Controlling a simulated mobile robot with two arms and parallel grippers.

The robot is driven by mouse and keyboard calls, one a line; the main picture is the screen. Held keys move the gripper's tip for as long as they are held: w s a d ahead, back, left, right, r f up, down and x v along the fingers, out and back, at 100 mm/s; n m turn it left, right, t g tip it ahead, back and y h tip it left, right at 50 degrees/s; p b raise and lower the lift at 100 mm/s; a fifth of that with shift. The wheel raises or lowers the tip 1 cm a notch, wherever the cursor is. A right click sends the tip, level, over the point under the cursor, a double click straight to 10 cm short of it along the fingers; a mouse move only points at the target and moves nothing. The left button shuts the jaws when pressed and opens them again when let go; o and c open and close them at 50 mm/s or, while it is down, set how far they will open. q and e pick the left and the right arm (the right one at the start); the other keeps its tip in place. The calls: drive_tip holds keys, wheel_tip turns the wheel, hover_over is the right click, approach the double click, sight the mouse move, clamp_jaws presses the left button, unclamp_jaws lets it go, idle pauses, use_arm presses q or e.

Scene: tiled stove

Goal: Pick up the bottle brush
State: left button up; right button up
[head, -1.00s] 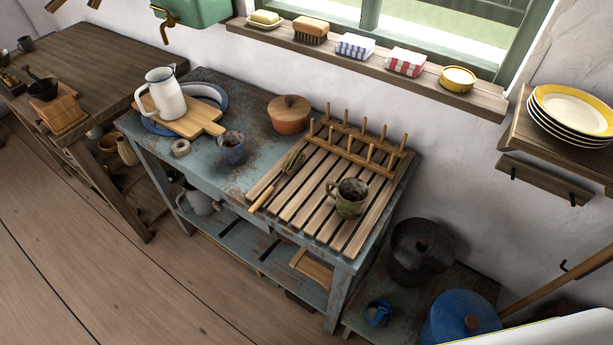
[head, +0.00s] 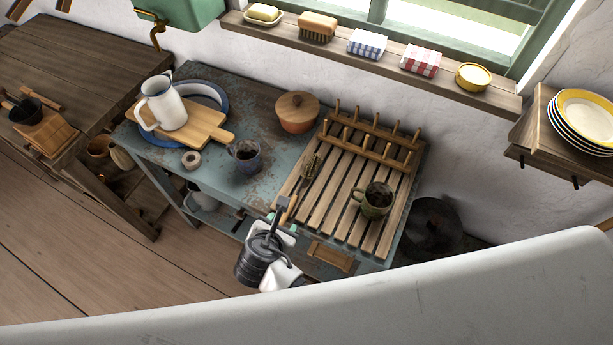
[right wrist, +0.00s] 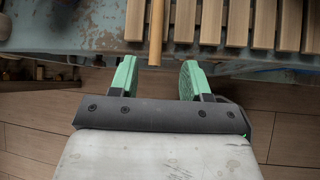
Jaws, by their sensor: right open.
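The bottle brush (head: 311,169) lies on the slatted wooden rack (head: 341,215), its dark bristles toward the back and its thin wooden handle toward the front edge. My right gripper (head: 283,222) is at the front edge of the table, by the handle end. In the right wrist view the handle (right wrist: 156,36) points toward the gap between the green fingertips (right wrist: 158,78). The bristles are outside the wrist view. My left gripper is not in view.
A green mug (head: 372,201) stands on the rack right of the brush, with wooden pegs (head: 370,140) behind. A dark blue mug (head: 246,158) and a lidded pot (head: 297,112) stand on the blue table to the left. A white part of mine covers the lower right.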

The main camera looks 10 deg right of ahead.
sight(283, 219)
drive_tip(key=x, duration=0.2)
drive_tip(key=a+x, duration=0.1)
drive_tip(key=x, duration=0.1)
drive_tip(key=shift+d+f, duration=0.1)
drive_tip(key=shift+f, duration=0.2)
drive_tip(key=shift+w+d+f, duration=0.2)
drive_tip(key=shift+w+f, duration=0.15)
clamp_jaws()
